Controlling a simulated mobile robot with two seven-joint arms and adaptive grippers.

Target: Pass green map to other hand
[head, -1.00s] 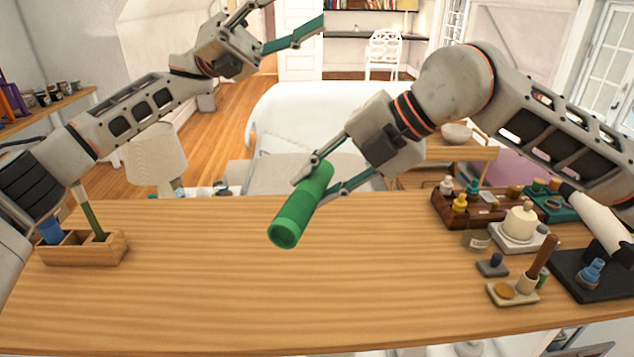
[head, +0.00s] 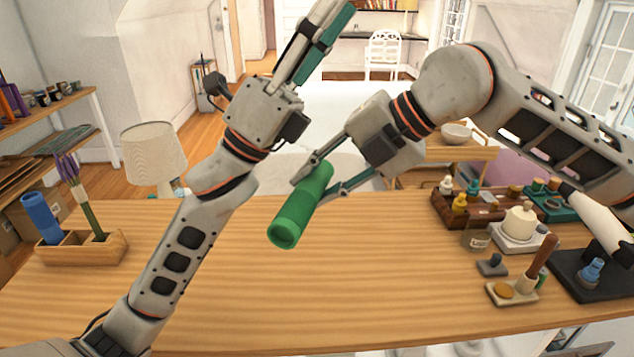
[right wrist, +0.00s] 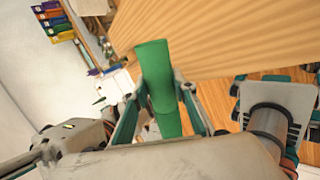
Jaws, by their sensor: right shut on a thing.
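The green map (head: 298,212) is a rolled green tube with a hollow near end. My right gripper (head: 316,186) is shut on its upper part and holds it tilted above the far part of the table. In the right wrist view the map (right wrist: 155,72) lies between the two fingers. My left gripper (head: 322,42) is raised at the top of the head view, above and beyond the map and apart from it. Its fingers point up and away and nearly overlap from this side, so their gap is unclear. I see nothing held in it.
The wooden table (head: 330,290) is clear in the middle. A wooden holder (head: 85,250) with a blue tube and a flower stands at left. Several bottles, a dark tray (head: 475,212) and small stands crowd the right side. A lamp (head: 153,152) is beyond the table.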

